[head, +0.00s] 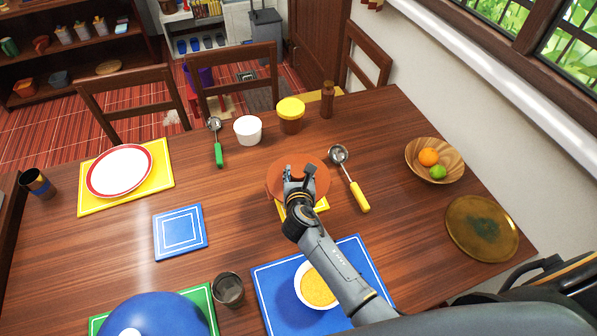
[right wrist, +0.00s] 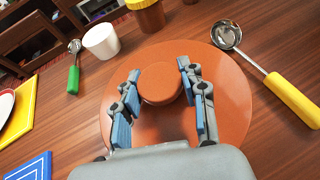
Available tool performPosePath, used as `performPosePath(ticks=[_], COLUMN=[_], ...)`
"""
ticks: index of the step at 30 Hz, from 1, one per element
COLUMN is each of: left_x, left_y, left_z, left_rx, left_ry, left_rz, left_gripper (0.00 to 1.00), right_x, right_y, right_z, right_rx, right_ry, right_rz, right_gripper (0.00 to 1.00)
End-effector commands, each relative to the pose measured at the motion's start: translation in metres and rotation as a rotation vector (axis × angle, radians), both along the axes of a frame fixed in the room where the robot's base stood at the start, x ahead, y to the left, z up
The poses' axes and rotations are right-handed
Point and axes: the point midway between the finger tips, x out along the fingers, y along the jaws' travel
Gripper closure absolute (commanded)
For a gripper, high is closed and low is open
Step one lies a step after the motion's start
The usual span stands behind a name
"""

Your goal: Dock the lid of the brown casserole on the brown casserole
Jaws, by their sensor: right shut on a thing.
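The brown lid (head: 321,180) is a round reddish-brown disc near the middle of the wooden table, above a small yellow mat (head: 319,206). It fills the middle of the right wrist view (right wrist: 236,92), with a raised round knob (right wrist: 160,82). My right gripper (head: 301,174) is over the lid with its fingers on either side of the knob, shut on it; its fingers also show in the right wrist view (right wrist: 162,95). The brown casserole cannot be told apart beneath the lid; the lid and my arm hide that spot. My left gripper is not in view.
A ladle (head: 352,183) with a yellow handle lies close right of the lid. A white cup (head: 248,130), a yellow-lidded jar (head: 290,115) and a brown bottle (head: 327,99) stand behind. Bare table lies left of the lid.

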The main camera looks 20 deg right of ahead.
Motion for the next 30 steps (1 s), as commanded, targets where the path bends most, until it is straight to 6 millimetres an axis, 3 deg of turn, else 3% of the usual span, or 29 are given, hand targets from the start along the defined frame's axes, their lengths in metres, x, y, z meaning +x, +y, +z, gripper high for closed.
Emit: performPosePath(ticks=[7, 8, 9, 20, 30], left_x=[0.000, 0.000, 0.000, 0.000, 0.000], left_y=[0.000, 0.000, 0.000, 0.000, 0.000], left_z=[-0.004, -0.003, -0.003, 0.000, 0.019], left_rx=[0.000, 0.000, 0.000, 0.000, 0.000], left_ry=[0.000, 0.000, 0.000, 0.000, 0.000], left_rz=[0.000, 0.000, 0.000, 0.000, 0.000], left_gripper=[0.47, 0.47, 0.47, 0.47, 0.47], right_x=[0.001, 0.001, 0.001, -0.003, -0.027], right_y=[0.000, 0.000, 0.000, 0.001, 0.008], right_z=[-0.005, -0.004, -0.003, -0.002, 0.009], right_rx=[0.000, 0.000, 0.001, -0.001, -0.001], right_ry=[-0.002, -0.003, -0.002, 0.001, 0.001], right_rz=[0.001, 0.001, 0.001, 0.000, 0.000], right_gripper=[0.99, 0.52, 0.48, 0.48, 0.48])
